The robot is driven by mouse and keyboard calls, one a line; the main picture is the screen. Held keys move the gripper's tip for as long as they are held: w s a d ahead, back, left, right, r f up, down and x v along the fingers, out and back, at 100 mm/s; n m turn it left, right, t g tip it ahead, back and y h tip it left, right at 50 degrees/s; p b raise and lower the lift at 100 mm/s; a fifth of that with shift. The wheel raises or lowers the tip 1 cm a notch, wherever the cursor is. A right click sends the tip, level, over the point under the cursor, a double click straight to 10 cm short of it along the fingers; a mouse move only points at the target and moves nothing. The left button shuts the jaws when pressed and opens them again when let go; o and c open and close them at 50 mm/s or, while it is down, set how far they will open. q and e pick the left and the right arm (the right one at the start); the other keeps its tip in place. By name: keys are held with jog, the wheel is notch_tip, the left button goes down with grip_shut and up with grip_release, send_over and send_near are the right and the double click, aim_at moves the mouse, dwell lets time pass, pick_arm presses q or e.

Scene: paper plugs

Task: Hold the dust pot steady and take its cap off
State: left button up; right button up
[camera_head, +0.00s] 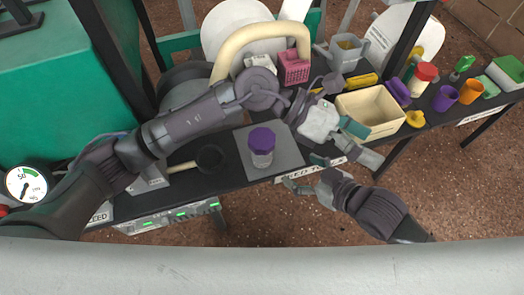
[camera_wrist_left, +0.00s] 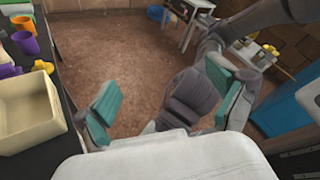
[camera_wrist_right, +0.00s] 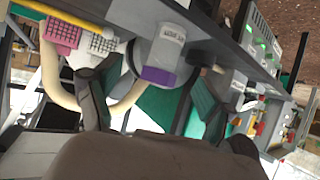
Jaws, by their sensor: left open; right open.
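The dust pot (camera_head: 262,159) is a clear jar with a purple cap (camera_head: 262,138) on it. It stands upright on a grey mat (camera_head: 287,150) near the table's front edge. The pot (camera_wrist_right: 168,52) and its cap (camera_wrist_right: 158,76) also show in the right wrist view, ahead of the fingers. My right gripper (camera_head: 305,172) is open and empty, apart from the pot, to its lower right at the front edge. My left gripper (camera_head: 368,148) is open and empty, farther right beside the cream bin. The pot is not visible in the left wrist view.
The cream bin (camera_head: 397,110) stands right of the mat. Cups, including a purple one (camera_head: 446,97) and an orange one (camera_head: 471,91), stand farther right. A pink basket (camera_head: 294,68) is behind. A dark round tool (camera_head: 210,158) lies left. My left arm crosses above the table.

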aim_at(263, 149)
pick_arm(q)
jog(key=w+a+f+m+t+y, duration=0.3)
jog(key=w+a+f+y, duration=0.4)
jog(key=a+f+y, duration=0.15)
jog(key=w+a+y, duration=0.1)
jog(key=w+a, duration=0.1)
jog(key=a, duration=0.1)
jog(key=w+a+t+y, duration=0.1)
jog(key=w+a+y, duration=0.1)
jog(key=a, duration=0.1)
jog(key=w+a+f+t+y, duration=0.1)
jog(key=w+a+y, duration=0.1)
jog(key=a, duration=0.1)
jog(key=shift+w+a, duration=0.15)
jog(key=shift+a, duration=0.1)
pick_arm(e)
jog(key=w+a+f, duration=0.1)
jog(key=w+a, duration=0.2)
jog(key=w+a+f+n+y, duration=0.1)
jog(key=w+a+f, duration=0.1)
jog(key=w+a, duration=0.1)
jog(key=w+a+f+y, duration=0.1)
jog(key=w+a, duration=0.1)
jog(key=a, duration=0.1)
jog(key=shift+w+a+f, duration=0.15)
jog(key=shift+w+a, duration=0.1)
jog(key=shift+w, duration=0.15)
